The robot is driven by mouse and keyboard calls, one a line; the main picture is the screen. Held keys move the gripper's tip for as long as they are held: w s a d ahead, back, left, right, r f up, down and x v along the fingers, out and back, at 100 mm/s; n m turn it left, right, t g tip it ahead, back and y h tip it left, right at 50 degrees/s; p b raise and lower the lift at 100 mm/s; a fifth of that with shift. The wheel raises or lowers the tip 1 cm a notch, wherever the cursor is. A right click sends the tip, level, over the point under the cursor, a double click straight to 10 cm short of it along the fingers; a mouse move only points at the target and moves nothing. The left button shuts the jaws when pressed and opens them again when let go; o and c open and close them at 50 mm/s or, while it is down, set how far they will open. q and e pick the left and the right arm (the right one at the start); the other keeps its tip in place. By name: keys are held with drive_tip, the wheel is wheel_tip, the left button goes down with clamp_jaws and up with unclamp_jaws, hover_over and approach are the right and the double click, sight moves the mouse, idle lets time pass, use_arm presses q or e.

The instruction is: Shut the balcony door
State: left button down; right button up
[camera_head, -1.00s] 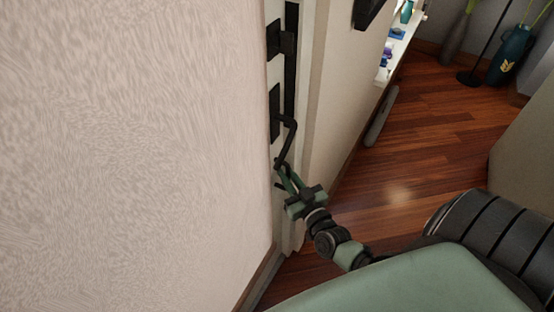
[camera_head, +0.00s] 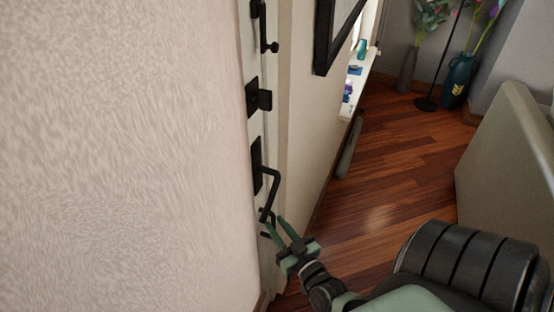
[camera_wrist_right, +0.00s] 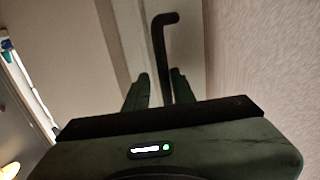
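The narrow white door edge (camera_head: 272,130) carries black hardware. Its bent black handle (camera_head: 272,188) also shows in the right wrist view (camera_wrist_right: 160,40). My right gripper (camera_head: 274,228) is at the lower end of the handle. In the wrist view its two green fingers (camera_wrist_right: 160,88) stand apart, with the handle bar running down between them. I cannot tell whether either finger touches the bar. The full door panel and its gap to the frame cannot be made out. My left gripper is not in view.
A large pale textured surface (camera_head: 120,150) fills the left. A dark picture frame (camera_head: 323,40) and a white shelf (camera_head: 358,80) line the wall beyond. Vases (camera_head: 458,80) stand at the back, and a pale rounded piece (camera_head: 505,150) stands at right. The wooden floor (camera_head: 385,165) between is clear.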

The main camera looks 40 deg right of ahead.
drive_tip(key=shift+w+r, duration=0.1)
drive_tip(key=s+a, duration=0.1)
drive_tip(key=s, duration=0.6)
drive_tip(key=shift+s+b, duration=0.35)
drive_tip(key=shift+b, duration=0.05)
drive_tip(key=shift+a, duration=0.1)
